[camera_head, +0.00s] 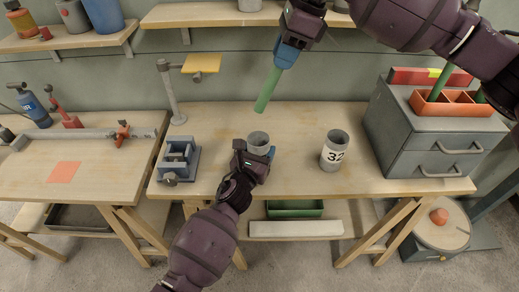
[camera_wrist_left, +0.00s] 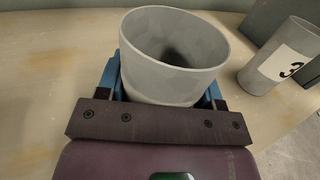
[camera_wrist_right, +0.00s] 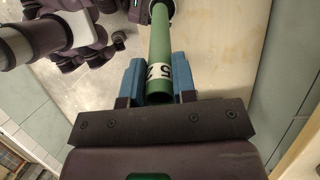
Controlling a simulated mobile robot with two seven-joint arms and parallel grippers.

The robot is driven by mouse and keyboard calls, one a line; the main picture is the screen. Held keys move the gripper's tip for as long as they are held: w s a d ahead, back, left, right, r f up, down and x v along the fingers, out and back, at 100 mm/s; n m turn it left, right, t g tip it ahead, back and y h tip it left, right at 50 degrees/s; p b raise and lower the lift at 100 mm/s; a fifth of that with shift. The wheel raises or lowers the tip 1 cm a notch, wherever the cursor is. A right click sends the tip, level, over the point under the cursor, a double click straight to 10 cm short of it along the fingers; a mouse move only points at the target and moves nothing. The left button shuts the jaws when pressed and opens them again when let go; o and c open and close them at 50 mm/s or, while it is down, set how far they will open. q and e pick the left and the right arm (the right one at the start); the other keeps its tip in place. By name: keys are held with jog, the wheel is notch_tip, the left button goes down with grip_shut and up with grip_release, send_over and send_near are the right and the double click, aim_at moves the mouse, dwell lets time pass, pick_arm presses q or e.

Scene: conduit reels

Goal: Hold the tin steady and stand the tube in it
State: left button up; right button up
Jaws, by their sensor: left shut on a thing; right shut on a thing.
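A grey open-topped tin (camera_head: 258,139) stands on the wooden bench. My left gripper (camera_head: 256,160) is shut on it from the near side. In the left wrist view the tin (camera_wrist_left: 170,50) sits between the blue fingers, its mouth facing up and empty where visible. My right gripper (camera_head: 287,52) is shut on a green tube (camera_head: 267,90), held in the air above the bench, slightly tilted. The tube's lower end is above and beyond the tin, apart from it. In the right wrist view the tube (camera_wrist_right: 160,55) lies between the blue fingers, with a white numbered band partly visible.
A second grey tin (camera_head: 335,150) labelled 32 stands to the right. A blue-grey vise (camera_head: 178,160) and a post with a yellow plate (camera_head: 202,62) are on the left. A grey drawer cabinet (camera_head: 430,140) with an orange tray stands at the right. The bench between is clear.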

notch_tip(320, 180, down, 13)
dwell(1.9)
jog(key=o, duration=0.9)
jog(key=shift+r, duration=0.1)
jog(key=v, duration=1.1)
jog(key=shift+d+r, duration=0.15)
jog(key=shift+r, duration=0.25)
pick_arm(q)
jog(key=o, duration=1)
